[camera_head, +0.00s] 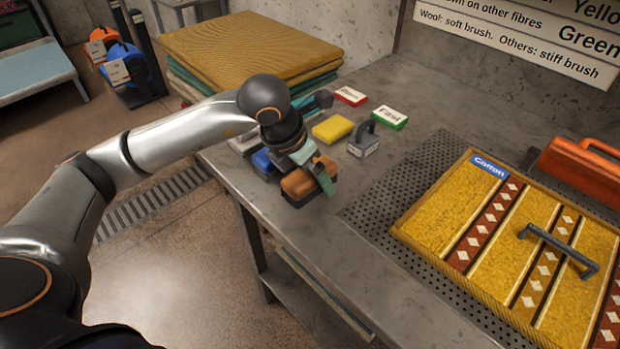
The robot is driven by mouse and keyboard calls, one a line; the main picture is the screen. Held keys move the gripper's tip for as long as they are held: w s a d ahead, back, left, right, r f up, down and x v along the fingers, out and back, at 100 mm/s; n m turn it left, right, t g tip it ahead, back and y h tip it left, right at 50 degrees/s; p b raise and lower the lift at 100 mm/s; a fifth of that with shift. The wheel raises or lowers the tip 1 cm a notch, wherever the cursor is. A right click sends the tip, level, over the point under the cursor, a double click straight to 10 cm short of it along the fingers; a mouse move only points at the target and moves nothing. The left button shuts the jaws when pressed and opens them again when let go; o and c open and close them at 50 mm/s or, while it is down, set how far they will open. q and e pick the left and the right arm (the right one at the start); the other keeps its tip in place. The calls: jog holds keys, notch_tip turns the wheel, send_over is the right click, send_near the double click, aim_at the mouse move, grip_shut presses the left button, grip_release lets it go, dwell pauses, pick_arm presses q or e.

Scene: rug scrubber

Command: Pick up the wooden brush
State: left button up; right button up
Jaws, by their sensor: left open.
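The wooden brush (298,187), an orange-brown block with a dark underside, is at the near left edge of the grey metal table (390,235). My left gripper (308,174) reaches down over it from the left, its jaws open. One pale green finger stands at the brush's right side. The gripper hides part of the brush's top and far side. I cannot tell whether the fingers touch it. My right gripper is not in view.
Beside the gripper lie a blue item (263,162), a yellow sponge (333,129), a grey handled block (364,141), and red (350,96) and green (389,117) labelled blocks. Folded rugs (255,45) are stacked behind. A patterned "Cotton" rug (450,215) lies right.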

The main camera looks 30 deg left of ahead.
pick_arm(q)
jog(key=shift+c, duration=0.2)
grip_shut()
dwell(0.5)
